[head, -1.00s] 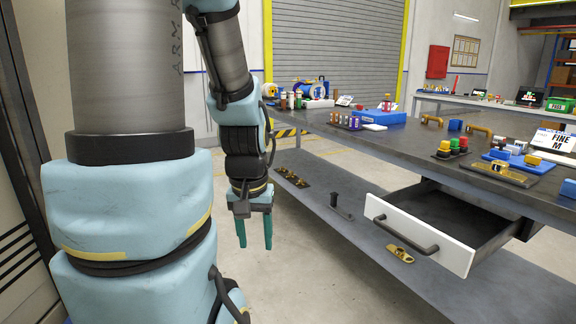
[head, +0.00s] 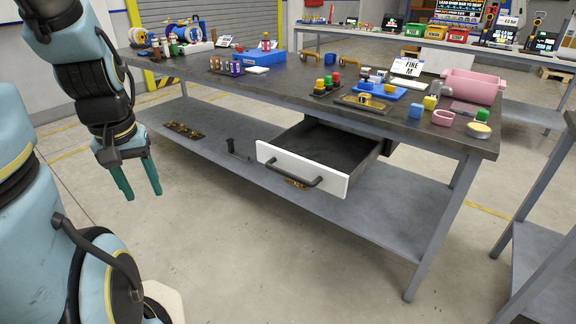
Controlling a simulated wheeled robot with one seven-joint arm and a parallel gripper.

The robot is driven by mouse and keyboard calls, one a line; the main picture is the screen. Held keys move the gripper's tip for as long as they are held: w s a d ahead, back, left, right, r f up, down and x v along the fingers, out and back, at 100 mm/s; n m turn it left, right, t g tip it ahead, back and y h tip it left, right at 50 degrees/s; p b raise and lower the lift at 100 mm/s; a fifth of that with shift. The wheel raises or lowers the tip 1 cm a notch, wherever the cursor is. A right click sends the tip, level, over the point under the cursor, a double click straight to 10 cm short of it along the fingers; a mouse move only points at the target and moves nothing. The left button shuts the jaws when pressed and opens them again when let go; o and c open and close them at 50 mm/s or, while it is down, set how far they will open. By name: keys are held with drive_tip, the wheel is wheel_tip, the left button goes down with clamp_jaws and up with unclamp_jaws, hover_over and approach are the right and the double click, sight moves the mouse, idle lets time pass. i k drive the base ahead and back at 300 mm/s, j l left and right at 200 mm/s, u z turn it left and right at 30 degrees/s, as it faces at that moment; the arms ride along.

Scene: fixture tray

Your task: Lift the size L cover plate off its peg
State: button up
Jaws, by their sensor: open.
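No plate readable as size L shows in this view. Several small brass-coloured pieces sit on a dark fixture (head: 185,130) on the table's lower shelf. Another brass-coloured piece (head: 297,183) on that shelf is mostly hidden behind the open drawer's front. A dark upright post on a base (head: 236,150) stands between them. I cannot tell which of these is the cover plate or its peg. My gripper (head: 145,197) hangs at the left, in front of the table, with its two green fingers apart and empty, pointing down.
A white-fronted drawer (head: 300,170) stands open below the tabletop. The dark worktable (head: 300,92) holds a "FINE M" sign (head: 405,65), coloured knobs (head: 327,84), a blue box (head: 262,62) and a pink bin (head: 471,86). A second bench (head: 530,225) stands at the right. The floor in front is clear.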

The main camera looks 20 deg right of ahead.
sight(364, 99)
drive_tip(key=l+u, duration=0.2)
drive_tip(key=l, duration=0.3)
drive_tip(key=l+u, duration=0.15)
drive_tip(key=l, duration=0.3)
drive_tip(key=k+l+u, duration=0.2)
drive_tip(key=l, duration=0.3)
drive_tip(key=l+u, duration=0.15)
drive_tip(key=l, duration=0.35)
drive_tip(key=k+l+u, duration=0.2)
drive_tip(key=l, duration=0.25)
drive_tip(key=l+u, duration=0.2)
drive_tip(key=l, duration=0.25)
